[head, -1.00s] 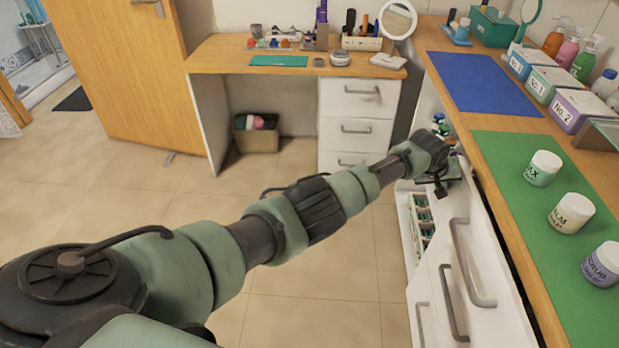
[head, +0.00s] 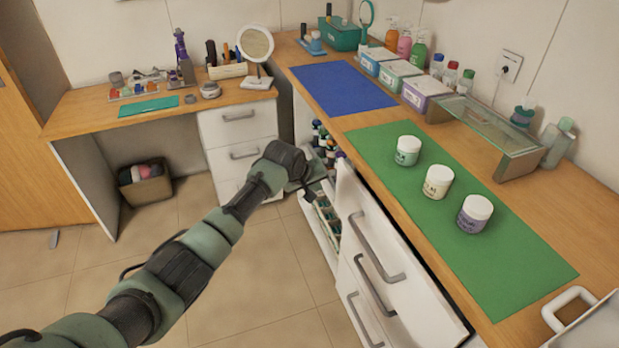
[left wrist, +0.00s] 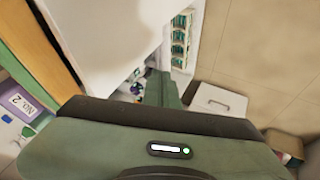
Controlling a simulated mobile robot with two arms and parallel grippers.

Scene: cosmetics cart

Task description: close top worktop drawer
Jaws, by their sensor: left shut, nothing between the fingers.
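The top worktop drawer (head: 397,285) is white with a grey bar handle (head: 376,250), under the right-hand worktop in the head view. Its front stands out from the worktop edge, with a narrow dark gap along its top. My left gripper (head: 309,193) is shut and empty at the far end of the drawer front, beside the open shelves. I cannot tell whether it touches the drawer. In the left wrist view, a white panel (left wrist: 105,35) fills the upper left, close to the gripper (left wrist: 163,88). My right gripper is out of view.
Three jars (head: 438,182) stand on the green mat (head: 500,250) of the worktop. Bottles (head: 322,135) and a compartmented rack (head: 327,215) sit at the cart's far end. A second desk (head: 95,110) stands at the back left. The tiled floor (head: 240,290) before the drawers is clear.

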